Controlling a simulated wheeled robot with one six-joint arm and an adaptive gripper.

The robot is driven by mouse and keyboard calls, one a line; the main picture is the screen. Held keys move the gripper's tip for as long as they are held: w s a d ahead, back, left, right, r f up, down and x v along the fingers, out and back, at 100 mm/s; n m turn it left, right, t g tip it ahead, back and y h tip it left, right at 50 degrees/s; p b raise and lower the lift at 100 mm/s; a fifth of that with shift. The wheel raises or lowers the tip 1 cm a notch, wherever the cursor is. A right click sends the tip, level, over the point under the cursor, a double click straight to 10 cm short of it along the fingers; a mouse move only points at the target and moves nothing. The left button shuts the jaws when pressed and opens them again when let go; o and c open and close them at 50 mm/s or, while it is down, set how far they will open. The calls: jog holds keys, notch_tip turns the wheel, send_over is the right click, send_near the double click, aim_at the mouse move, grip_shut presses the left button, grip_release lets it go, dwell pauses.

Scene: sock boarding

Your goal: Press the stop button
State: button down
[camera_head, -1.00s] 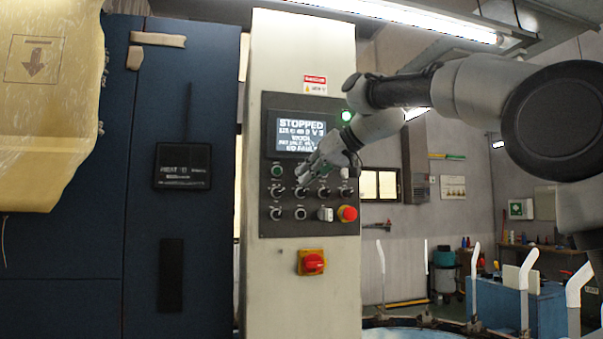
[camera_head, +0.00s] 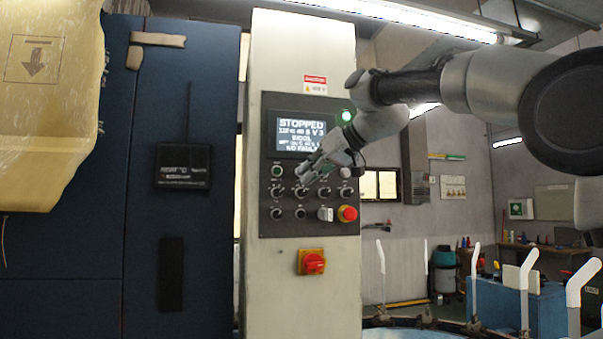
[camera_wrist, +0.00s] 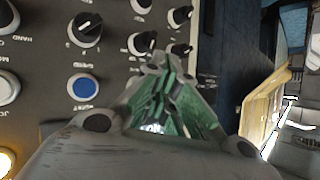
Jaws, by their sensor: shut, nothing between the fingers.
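The control panel (camera_head: 268,228) is dark grey with buttons and knobs on a cream column. In its top row a green button (camera_head: 277,171) shows at the left; the spot to its right is covered by my gripper (camera_head: 301,171), so I cannot make out a stop button there. My gripper is shut and empty, in front of the top row; contact cannot be told. In the wrist view its fingertips (camera_wrist: 158,64) lie near black knobs (camera_wrist: 142,43).
The screen (camera_head: 301,136) reads "STOPPED". A red rotary switch (camera_head: 312,262) on a yellow plate is below the panel. A blue button (camera_wrist: 83,88) and a selector knob (camera_wrist: 85,30) show in the wrist view. A dark blue cabinet (camera_head: 212,260) stands left.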

jog(key=shift+s, duration=0.15)
jog(key=shift+s+d, duration=0.25)
jog(key=shift+s, duration=0.5)
jog(key=shift+s+d, duration=0.2)
jog(key=shift+s, duration=0.6)
jog(key=shift+s+d, duration=0.25)
jog(key=shift+s, duration=0.5)
jog(key=s+d+f+m+h, duration=0.25)
jog(key=s+d+f, duration=0.35)
jog(key=d+f, duration=0.3)
jog(key=s+d+f+m+g+h, duration=0.1)
jog(key=s+d+f+m+h, duration=0.15)
jog(key=s+d+f, duration=0.6)
jog(key=s+d+f+m+h, duration=0.1)
jog(key=s+d+f+h, duration=0.2)
jog(key=d+f, duration=0.6)
jog(key=s+d+f+m+g+h, duration=0.2)
jog(key=s+d+f, duration=0.7)
jog(key=s, duration=0.2)
jog(key=shift+s, duration=0.25)
jog(key=shift+d, duration=0.1)
